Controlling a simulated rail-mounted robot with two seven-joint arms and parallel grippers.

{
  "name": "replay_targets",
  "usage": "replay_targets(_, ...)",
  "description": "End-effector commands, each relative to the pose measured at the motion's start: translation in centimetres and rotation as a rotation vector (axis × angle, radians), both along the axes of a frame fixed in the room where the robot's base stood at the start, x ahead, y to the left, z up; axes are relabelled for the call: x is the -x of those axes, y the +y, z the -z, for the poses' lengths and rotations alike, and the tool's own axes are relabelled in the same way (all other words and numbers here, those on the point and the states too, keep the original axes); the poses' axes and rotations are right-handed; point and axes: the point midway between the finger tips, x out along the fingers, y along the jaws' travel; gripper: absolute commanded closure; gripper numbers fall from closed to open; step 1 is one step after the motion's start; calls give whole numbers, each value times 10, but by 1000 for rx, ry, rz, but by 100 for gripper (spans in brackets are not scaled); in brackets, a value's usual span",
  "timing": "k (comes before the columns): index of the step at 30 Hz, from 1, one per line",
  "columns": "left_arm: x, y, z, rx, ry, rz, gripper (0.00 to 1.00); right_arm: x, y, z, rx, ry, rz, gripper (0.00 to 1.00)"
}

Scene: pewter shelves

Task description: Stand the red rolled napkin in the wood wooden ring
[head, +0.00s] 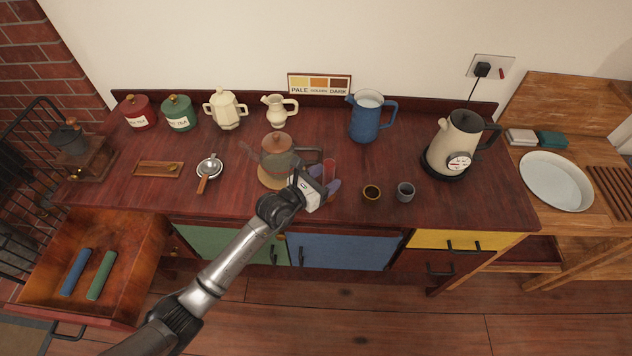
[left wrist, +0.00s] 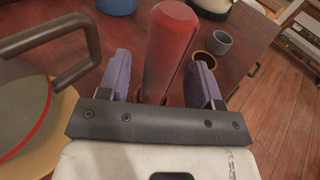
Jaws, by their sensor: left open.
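The red rolled napkin (head: 329,170) is upright near the front of the counter, and it also shows in the left wrist view (left wrist: 170,45). My left gripper (head: 325,180) is open, with one purple finger on each side of the napkin. The wrist view shows a gap at each side of it. The napkin's lower end is hidden by the gripper. My right gripper is not in view.
A glass pot (head: 283,158) on a round mat stands close left of the gripper. A grey cup-like piece (head: 405,191) is right of the ring. A blue jug (head: 368,118) and kettle (head: 455,145) stand behind. Blue and green rolls (head: 100,275) lie in the open drawer.

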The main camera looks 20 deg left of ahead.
Motion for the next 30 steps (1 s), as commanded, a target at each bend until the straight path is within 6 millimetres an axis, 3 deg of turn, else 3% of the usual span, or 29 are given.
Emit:
replay_targets(5, 18, 8, -2, 0, 2, -1, 41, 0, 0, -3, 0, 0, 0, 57)
replay_targets(18, 95, 41, -11, -2, 1, -1, 41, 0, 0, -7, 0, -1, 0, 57)
replay_targets(24, 116, 50, -14, 0, 1, -1, 41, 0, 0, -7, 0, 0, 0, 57)
replay_targets(30, 124, 53, -15, 0, 1, 0, 41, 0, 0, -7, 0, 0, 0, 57)
